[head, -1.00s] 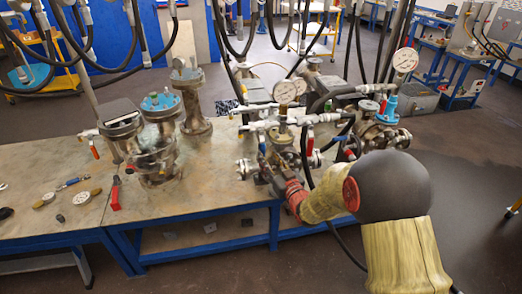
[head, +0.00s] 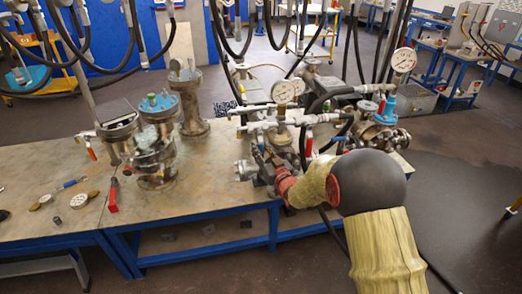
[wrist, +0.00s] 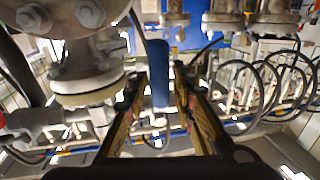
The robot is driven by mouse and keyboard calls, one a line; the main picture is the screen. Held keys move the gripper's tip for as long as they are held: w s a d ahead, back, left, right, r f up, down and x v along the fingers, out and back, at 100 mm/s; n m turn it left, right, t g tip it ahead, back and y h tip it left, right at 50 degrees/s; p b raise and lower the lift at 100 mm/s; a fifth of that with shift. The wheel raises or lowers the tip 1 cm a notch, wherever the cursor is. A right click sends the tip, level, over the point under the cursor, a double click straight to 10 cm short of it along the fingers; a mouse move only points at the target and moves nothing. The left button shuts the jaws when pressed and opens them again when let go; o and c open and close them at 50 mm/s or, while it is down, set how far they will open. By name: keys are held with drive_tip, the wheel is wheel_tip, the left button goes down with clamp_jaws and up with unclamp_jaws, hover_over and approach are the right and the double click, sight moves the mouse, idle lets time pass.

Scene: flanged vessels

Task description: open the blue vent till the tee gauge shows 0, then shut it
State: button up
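The blue vent handle (wrist: 159,72) stands upright between my two gripper fingers in the wrist view. My gripper (wrist: 160,85) is open around it, with a finger on each side. I see a narrow gap on the right; contact on the left is unclear. In the head view my gripper (head: 264,166) is at the front of the flanged pipework on the bench, and the fingers largely hide the vent there. A round white gauge (head: 285,91) stands on top of this pipework, likely the tee gauge. Its needle is too small to read.
A second gauge (head: 403,60) stands above a blue-topped fitting (head: 386,108) at the right. A flanged vessel (head: 155,145) stands left of my gripper. Black hoses hang overhead.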

clamp_jaws()
idle(0.6)
